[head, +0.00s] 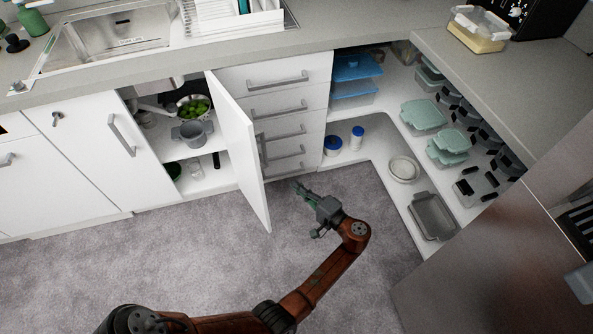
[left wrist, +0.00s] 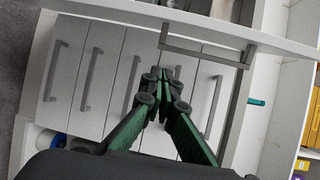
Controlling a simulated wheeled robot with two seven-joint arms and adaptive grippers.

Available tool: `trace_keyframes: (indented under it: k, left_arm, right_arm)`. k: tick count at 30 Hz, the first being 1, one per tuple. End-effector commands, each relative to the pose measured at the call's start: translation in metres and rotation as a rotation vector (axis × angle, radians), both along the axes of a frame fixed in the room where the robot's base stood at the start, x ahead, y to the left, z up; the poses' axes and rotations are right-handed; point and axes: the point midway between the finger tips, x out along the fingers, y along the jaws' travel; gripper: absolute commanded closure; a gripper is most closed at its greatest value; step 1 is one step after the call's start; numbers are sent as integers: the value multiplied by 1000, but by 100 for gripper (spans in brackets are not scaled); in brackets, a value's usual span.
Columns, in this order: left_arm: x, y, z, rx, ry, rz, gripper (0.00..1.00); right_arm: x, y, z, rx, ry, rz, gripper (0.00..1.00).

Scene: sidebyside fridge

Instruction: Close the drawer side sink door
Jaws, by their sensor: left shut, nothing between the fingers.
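The drawer-side sink door (head: 238,150) is a white panel standing open between the cabinet opening and the drawers. Its grey bar handle (head: 265,147) is on the face toward the drawers. My left gripper (head: 298,188) is shut and empty, low in front of the drawers and to the right of the door, on its handle side. In the left wrist view the shut green and black fingers (left wrist: 165,76) point at the drawer fronts, close to the door handle (left wrist: 205,52); I cannot tell whether they touch it. The door (left wrist: 235,27) crosses the top there. My right gripper is not in view.
The sink cabinet (head: 190,180) holds a grey pot, a colander of green food and other items. Several drawers (head: 285,102) are shut. Open corner shelves (head: 385,190) with containers lie to the right. Carpet (head: 150,260) in front is clear.

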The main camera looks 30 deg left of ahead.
Motion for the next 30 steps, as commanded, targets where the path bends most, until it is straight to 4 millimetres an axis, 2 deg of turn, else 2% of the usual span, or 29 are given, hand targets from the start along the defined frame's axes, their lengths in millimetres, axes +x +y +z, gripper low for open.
trace_keyframes:
  k: [3,8,11,23,30]
  left_arm:
    - [1,-11,27,64,-59,57,100]
    - [0,-9,45,93,-89,84,100]
    - [1,3,46,94,-89,84,100]
    - [13,83,43,95,-87,82,100]
    - [-13,95,44,91,-87,80,100]
  right_arm:
    - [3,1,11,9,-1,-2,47]
    - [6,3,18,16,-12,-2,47]
    - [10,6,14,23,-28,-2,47]
    - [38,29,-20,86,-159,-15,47]
    - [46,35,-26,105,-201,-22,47]
